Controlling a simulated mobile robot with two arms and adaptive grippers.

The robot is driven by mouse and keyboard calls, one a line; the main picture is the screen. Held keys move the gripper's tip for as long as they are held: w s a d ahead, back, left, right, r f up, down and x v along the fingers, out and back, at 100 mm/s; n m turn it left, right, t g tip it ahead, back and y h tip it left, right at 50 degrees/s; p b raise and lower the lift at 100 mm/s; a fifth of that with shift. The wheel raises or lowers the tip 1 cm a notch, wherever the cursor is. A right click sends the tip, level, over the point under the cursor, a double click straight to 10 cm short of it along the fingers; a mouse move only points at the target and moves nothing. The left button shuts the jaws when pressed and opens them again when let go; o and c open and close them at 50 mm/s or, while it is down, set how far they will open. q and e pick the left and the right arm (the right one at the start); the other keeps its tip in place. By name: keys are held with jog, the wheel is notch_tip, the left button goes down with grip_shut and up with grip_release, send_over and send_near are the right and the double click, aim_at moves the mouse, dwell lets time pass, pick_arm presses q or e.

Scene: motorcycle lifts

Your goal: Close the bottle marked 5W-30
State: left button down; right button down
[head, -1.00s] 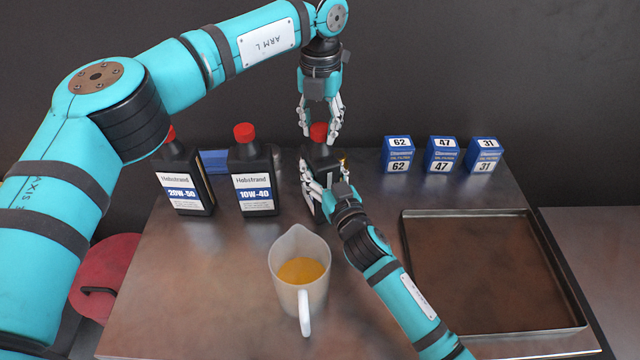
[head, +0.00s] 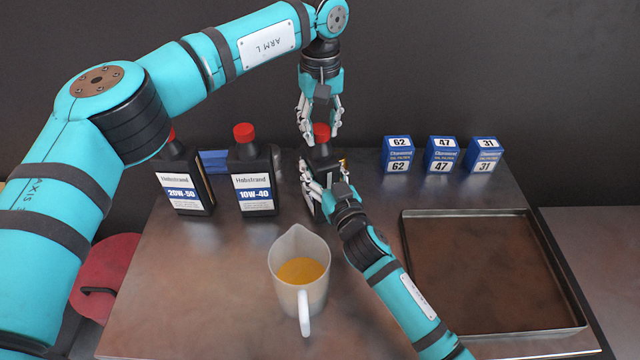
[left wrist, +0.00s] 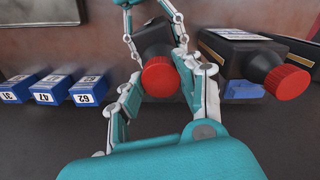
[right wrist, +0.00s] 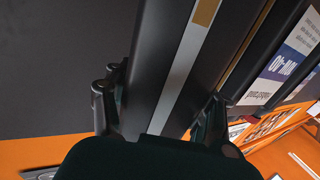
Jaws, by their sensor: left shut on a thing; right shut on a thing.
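A dark bottle (head: 322,156) with a red cap (head: 321,131) stands upright at the back middle of the bench. Its label is hidden, so I cannot read its marking. My left gripper (head: 320,137) points down from above, its fingers closed around the red cap, which also shows in the left wrist view (left wrist: 160,77). The cap sits at the bottle's neck; how tightly it is seated I cannot tell. My right gripper (head: 322,175) is shut on the bottle's body from the front, and the bottle fills the middle of the right wrist view (right wrist: 178,60).
Bottles marked 10W-40 (head: 253,180) and 20W-50 (head: 185,180) stand to the left, both red-capped. A jug with amber liquid (head: 299,285) stands in front. Blue filter boxes (head: 441,156) and a shallow tray (head: 490,213) are on the right.

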pick_arm(q)
jog(key=c, duration=0.9)
grip_release()
jog(key=shift+r, duration=2.3)
